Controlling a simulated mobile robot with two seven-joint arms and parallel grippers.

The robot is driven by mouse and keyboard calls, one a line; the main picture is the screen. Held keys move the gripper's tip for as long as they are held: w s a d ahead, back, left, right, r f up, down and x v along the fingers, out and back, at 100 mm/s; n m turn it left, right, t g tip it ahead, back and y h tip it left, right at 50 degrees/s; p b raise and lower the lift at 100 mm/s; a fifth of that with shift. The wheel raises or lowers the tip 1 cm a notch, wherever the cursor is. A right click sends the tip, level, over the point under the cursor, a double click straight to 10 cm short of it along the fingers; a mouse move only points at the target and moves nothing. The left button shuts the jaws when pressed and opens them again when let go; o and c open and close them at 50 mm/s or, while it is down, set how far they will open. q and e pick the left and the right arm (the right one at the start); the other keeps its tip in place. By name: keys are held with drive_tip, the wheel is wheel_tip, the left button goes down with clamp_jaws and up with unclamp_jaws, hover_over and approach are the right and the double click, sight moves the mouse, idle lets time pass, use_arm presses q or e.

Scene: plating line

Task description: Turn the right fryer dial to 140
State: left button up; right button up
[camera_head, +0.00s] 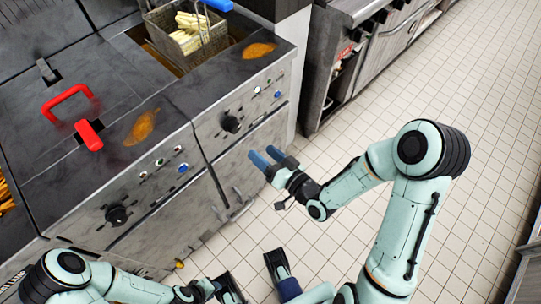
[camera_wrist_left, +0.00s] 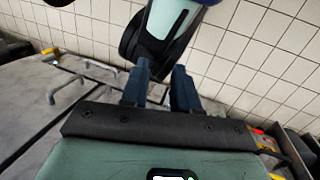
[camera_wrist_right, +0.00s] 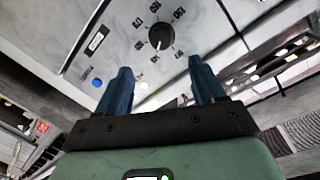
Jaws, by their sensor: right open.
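The right fryer dial (camera_head: 230,123) is a black round knob on the grey front panel of the right fryer. In the right wrist view the dial (camera_wrist_right: 162,36) is ringed by printed numbers too blurred to read surely; a pale pointer mark shows at its lower side. My right gripper (camera_head: 268,157) is open and empty, in front of the panel and apart from the dial, to its lower right. Its two blue fingers (camera_wrist_right: 160,82) stand wide apart in the right wrist view. My left gripper (camera_wrist_left: 160,85) shows in its wrist view, fingers apart with nothing between them.
The left fryer has its own dial (camera_head: 117,214) and a red-handled lid (camera_head: 68,100). A frying basket (camera_head: 187,32) of food sits in the right fryer. Bar handles (camera_head: 237,208) stick out below the panel. Tiled floor (camera_head: 350,110) is open to the right.

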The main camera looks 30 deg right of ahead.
use_arm(q)
drive_tip(key=shift+g+h, duration=0.3)
drive_tip(key=shift+g, duration=0.4)
drive_tip(key=s+r+p, duration=0.1)
drive_tip(key=r, duration=0.1)
drive_tip(key=s+d+r+p, duration=0.1)
drive_tip(key=s+r, duration=0.1)
drive_tip(key=shift+s+d+p, duration=0.15)
drive_tip(key=shift+p, duration=0.25)
use_arm(e)
drive_tip(key=shift+v, duration=0.9)
